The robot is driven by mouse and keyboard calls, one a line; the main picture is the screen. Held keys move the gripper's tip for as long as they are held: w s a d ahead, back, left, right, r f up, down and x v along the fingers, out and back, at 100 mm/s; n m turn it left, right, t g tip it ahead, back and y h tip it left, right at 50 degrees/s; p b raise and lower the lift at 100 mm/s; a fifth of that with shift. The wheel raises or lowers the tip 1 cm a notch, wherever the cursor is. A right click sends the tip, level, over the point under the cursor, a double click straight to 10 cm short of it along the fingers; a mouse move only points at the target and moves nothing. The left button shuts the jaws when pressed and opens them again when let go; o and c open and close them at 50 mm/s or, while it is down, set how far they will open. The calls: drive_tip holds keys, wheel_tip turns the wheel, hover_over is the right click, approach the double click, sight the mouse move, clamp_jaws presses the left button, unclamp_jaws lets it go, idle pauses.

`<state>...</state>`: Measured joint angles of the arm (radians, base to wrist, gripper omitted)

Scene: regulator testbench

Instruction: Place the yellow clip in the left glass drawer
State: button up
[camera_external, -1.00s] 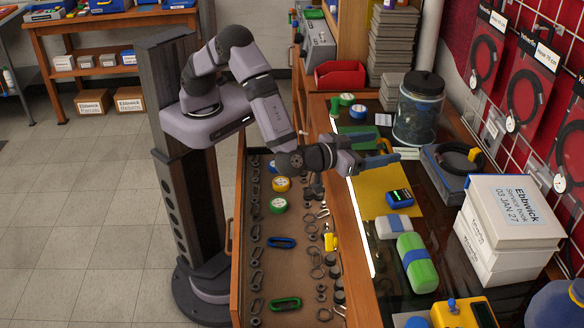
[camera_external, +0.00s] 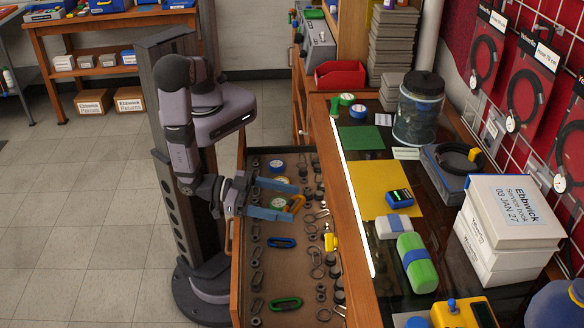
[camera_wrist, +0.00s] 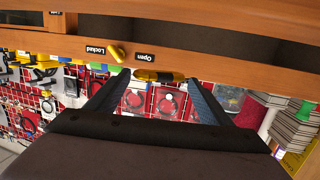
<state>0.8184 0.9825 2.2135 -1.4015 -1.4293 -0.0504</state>
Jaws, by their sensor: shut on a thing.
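The yellow clip (camera_external: 297,204) is between the blue fingertips of my gripper (camera_external: 292,202), which is shut on it. In the wrist view the clip (camera_wrist: 158,75) spans the gap between the two fingertips (camera_wrist: 159,76). In the external view the gripper and clip appear over the upper part of an open wooden drawer (camera_external: 281,289). This drawer extends left from the glass-topped counter (camera_external: 395,257) and holds several clips, rings and tape rolls. I cannot tell the height of the clip above the drawer floor.
A blue clip (camera_external: 282,242) and a green clip (camera_external: 286,304) lie in the drawer. A yellow mat (camera_external: 371,187), a white-and-blue item and a green case (camera_external: 416,262) are on the counter. The wrist view shows a wooden edge with "Locked" and "Open" labels (camera_wrist: 146,57) close ahead.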

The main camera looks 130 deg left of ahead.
sight(372, 185)
drive_tip(key=shift+m+t+h, duration=0.4)
drive_tip(key=shift+m+h, duration=0.1)
drive_tip(key=shift+h, duration=0.1)
drive_tip(key=s, duration=0.1)
drive_tip(key=s+f, duration=0.1)
drive_tip(key=s, duration=0.1)
drive_tip(key=s+f, duration=0.1)
drive_tip(key=shift+s+f, duration=0.25)
drive_tip(key=shift+w, duration=0.1)
